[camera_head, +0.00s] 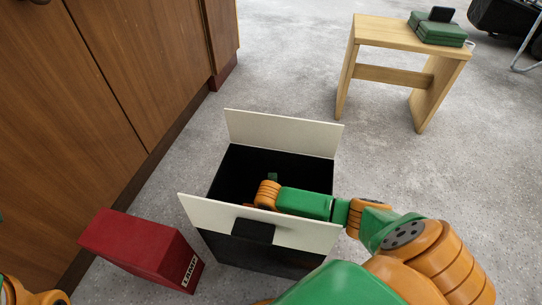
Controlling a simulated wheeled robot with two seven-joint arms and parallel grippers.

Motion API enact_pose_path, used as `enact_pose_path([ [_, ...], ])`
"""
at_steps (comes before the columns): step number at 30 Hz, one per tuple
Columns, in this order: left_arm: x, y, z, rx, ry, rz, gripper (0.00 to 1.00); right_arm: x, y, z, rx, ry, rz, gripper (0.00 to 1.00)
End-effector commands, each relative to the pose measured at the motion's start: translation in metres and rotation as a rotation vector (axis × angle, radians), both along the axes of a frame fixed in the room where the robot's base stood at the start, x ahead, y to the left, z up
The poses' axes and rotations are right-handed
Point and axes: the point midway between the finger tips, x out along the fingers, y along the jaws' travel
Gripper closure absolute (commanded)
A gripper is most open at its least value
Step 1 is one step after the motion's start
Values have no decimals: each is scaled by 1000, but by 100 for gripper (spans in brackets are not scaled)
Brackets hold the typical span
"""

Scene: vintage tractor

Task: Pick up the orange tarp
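No orange tarp shows in the head view. A black box (258,250) with raised cream flaps stands open on the floor, and its inside is dark. My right arm comes in from the lower right and reaches over the box, with its orange wrist (267,194) at the opening. The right gripper's fingers are hidden in the dark of the box, so I cannot tell whether they hold anything. Only a small part of my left arm shows at the bottom left corner, and its gripper is out of view.
A red box (140,245) lies left of the black box. Brown wooden cabinets (130,70) line the left side. A wooden stool (405,35) with green cases (437,30) on it stands at the upper right. Grey floor (290,75) is clear between them.

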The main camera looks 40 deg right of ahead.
Motion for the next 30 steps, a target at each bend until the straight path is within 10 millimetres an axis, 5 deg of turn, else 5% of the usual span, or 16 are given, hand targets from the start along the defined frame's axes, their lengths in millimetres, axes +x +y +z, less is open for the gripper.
enact_pose_path([
  [1,0,0,0,0,0,0,50,0,0,0,0,0,0,43],
  [6,0,0,0,0,0,0,50,0,0,0,0,0,0,89],
  [8,0,0,0,0,0,0,50,0,0,0,0,0,0,100],
  [30,0,0,0,-1,1,1,50,0,0,0,-1,1,0,100],
])
